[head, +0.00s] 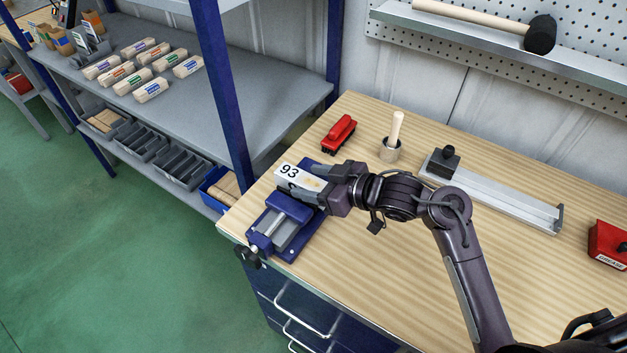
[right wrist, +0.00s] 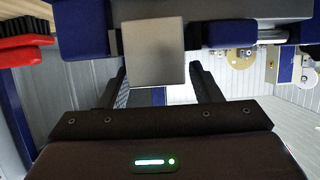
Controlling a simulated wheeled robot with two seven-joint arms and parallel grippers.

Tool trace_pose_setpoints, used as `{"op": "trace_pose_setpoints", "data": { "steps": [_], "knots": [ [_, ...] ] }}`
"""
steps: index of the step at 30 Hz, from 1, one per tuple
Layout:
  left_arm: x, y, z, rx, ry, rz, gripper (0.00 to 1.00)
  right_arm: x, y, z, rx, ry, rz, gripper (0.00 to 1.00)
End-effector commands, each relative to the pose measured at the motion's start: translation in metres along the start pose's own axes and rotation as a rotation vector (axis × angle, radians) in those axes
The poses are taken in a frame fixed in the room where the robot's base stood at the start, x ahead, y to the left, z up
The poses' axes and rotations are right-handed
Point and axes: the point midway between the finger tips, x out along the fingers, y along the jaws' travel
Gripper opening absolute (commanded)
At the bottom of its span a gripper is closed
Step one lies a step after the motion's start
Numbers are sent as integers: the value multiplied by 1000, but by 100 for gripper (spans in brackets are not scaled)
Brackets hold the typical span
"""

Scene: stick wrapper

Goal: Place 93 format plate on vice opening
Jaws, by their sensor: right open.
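The 93 format plate (head: 290,172), a white-topped block marked "93", sits at the back end of the blue vice (head: 282,214), over its jaw area. Whether it rests fully on the opening is not clear. My right gripper (head: 318,181) is at the plate's right end, its fingers apart. In the right wrist view, a plain grey-beige block face (right wrist: 153,54), which looks like the plate's end, lies between the tips of my right gripper (right wrist: 160,82), with gaps visible on both sides lower down. Blue vice parts (right wrist: 82,28) flank it. My left gripper is not in view.
A red brush (head: 339,133), a pot with a wooden handle (head: 391,148) and a metal rail fixture (head: 500,190) stand behind my arm on the wooden bench. A red grease box (head: 607,243) is at right. Shelving (head: 230,92) stands left. The bench front is clear.

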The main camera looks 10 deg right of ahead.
Motion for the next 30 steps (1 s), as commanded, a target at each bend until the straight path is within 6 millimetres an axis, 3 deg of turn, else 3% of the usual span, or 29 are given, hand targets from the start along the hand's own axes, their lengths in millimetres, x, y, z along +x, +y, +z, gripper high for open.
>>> {"op": "trace_pose_setpoints", "data": {
  "steps": [18, 30],
  "knots": [
    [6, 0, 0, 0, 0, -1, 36, -109, 0, 0, -2, 0, 2, 58],
    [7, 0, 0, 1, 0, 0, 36, -120, 0, -1, 0, 1, 0, 58]
  ]
}}
